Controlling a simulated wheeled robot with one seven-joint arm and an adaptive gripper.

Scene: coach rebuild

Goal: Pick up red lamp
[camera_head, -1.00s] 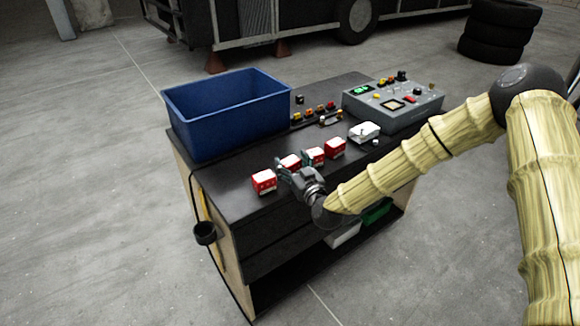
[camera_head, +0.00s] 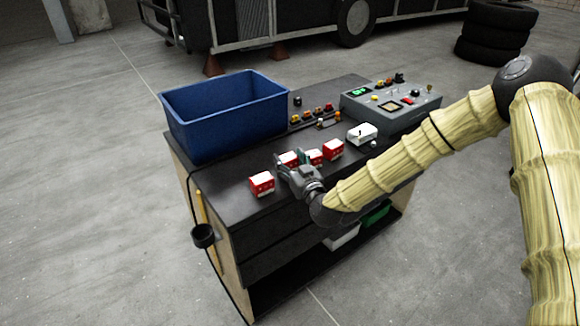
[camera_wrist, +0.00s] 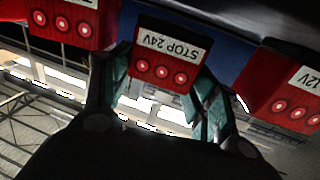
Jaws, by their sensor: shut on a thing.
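Several red lamps with white tops stand in a row along the front of the dark bench top. My gripper (camera_head: 291,164) is shut on the second from the left, a red lamp (camera_head: 289,158). In the wrist view this lamp (camera_wrist: 164,67) reads "STOP 24V" upside down and shows three round lights. The teal fingertips of my gripper (camera_wrist: 162,92) press its two sides. Another lamp (camera_head: 261,184) stands to the left, and two more, a near one (camera_head: 314,157) and a farther one (camera_head: 333,149), to the right. Any gap under the held lamp is hidden.
A blue bin (camera_head: 226,122) stands at the back left of the bench (camera_head: 228,187). A grey control box (camera_head: 392,106) is at the back right, with a white box (camera_head: 362,133) before it. Small coloured parts (camera_head: 316,112) lie between. Neighbouring lamps are close on both sides.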

